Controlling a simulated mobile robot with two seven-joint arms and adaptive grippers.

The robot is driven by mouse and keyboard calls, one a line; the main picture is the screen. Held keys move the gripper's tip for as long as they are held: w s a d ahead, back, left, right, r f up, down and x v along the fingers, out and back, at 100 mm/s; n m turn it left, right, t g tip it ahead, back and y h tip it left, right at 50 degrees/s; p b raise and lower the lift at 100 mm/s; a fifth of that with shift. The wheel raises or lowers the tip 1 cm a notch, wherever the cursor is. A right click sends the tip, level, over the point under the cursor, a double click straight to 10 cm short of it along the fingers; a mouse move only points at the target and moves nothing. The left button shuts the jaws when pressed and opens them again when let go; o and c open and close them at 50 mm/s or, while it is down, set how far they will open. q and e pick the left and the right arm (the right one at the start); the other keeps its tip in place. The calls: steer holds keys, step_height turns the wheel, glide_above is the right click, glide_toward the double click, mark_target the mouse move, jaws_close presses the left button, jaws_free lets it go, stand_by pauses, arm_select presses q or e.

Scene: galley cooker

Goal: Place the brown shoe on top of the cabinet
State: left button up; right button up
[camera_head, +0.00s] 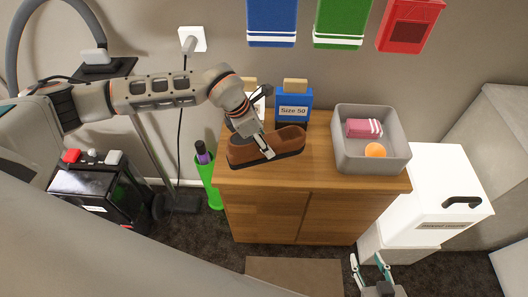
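The brown shoe (285,141) has a dark sole and lies lengthwise over the left front part of the wooden cabinet's top (316,170). I cannot tell whether its sole touches the wood. One finger lies against the near side of the shoe, and a dark finger spreads away toward the back, so the gripper looks open. It hides part of the shoe's upper. My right gripper (371,263) is open and empty, low in front of the cabinet's right side.
A grey bin (345,158) with a pink item and an orange ball stands on the cabinet's right. A blue "Size 50" box (293,112) stands behind the shoe. A green holder (208,180) is left; a white box (440,195) is right.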

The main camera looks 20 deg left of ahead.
arm_select(q)
step_height(320, 180, down, 6)
steer(key=shift+r, duration=0.15)
stand_by(0.3)
steer(key=o, duration=1.3)
